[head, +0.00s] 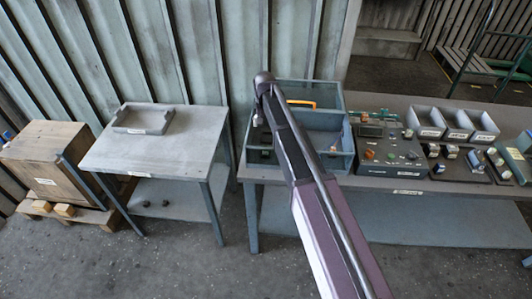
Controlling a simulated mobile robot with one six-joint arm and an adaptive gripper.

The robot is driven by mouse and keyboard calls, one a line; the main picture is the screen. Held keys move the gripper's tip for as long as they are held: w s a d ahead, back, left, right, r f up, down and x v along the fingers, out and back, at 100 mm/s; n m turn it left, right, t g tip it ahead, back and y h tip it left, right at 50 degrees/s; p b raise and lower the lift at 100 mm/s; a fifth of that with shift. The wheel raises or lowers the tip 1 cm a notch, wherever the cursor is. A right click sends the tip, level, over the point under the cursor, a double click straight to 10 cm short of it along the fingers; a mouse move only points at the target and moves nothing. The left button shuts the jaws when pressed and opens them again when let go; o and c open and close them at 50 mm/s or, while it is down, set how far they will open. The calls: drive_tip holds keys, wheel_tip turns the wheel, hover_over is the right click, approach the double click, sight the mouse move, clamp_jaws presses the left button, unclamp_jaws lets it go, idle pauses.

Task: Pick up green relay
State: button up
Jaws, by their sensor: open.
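I cannot single out a green relay for certain. Several small parts (475,160) stand in a row on dark mats on the long workbench (300,176) at the right, some of them pale or greenish, too small to name. A green item (524,141) stands at the bench's right edge, partly cut off by the picture. My arm rises from the bottom middle to a joint above the blue-grey open-topped case on the bench. My gripper cannot be made out; the arm's end seems hidden behind the arm itself.
The case (340,153) holds an orange-handled object (301,103). Right of it are a dark control panel (388,170) and three grey bins (456,122). A grey side table (110,155) bears a shallow tray (144,119); a wooden crate (45,160) stands far left.

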sight(265, 147)
drive_tip(key=shift+f+b, duration=3.55)
drive_tip(key=shift+f, duration=0.3)
drive_tip(key=shift+f, duration=0.15)
drive_tip(key=f+b, duration=0.3)
drive_tip(key=shift+s+d, duration=0.15)
drive_tip(key=shift+s, duration=0.1)
drive_tip(key=shift+f+b, duration=0.95)
drive_tip(key=shift+b, duration=0.15)
drive_tip(key=c, duration=1)
